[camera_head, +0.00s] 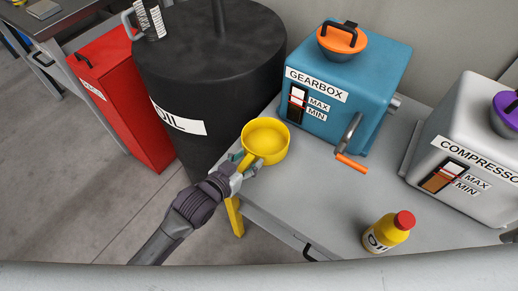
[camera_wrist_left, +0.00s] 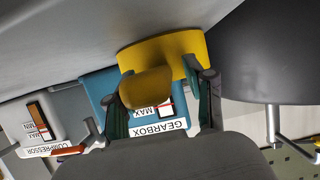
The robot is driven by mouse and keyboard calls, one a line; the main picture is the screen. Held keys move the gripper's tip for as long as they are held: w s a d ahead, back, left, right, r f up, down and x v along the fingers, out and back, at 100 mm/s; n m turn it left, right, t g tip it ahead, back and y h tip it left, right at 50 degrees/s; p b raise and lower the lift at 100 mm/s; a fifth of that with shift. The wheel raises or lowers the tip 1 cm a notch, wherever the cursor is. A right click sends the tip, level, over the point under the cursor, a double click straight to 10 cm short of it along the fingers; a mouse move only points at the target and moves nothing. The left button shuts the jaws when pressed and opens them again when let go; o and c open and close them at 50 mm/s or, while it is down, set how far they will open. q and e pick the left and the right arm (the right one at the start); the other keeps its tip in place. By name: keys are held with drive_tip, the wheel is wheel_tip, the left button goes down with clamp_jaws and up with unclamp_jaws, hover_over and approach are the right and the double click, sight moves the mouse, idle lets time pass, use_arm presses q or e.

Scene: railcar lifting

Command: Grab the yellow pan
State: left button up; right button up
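The yellow pan (camera_head: 268,134) sits near the left edge of the grey table, between the black oil barrel and the blue gearbox. Its handle points toward my left gripper (camera_head: 244,165). In the left wrist view, the pan (camera_wrist_left: 190,46) appears upside down, with its handle (camera_wrist_left: 147,88) between the two fingers of my left gripper (camera_wrist_left: 163,95). The fingers are apart, with a visible gap between the handle and the right-hand finger. The far part of the pan is hidden in that view.
The black oil barrel (camera_head: 215,65) stands left of the table, beside a red cabinet (camera_head: 115,90). The blue gearbox (camera_head: 350,75) with an orange-handled crank (camera_head: 350,162) is behind the pan. A white compressor (camera_head: 470,135) and yellow oil bottle (camera_head: 388,234) are to the right.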

use_arm(q)
clamp_jaws()
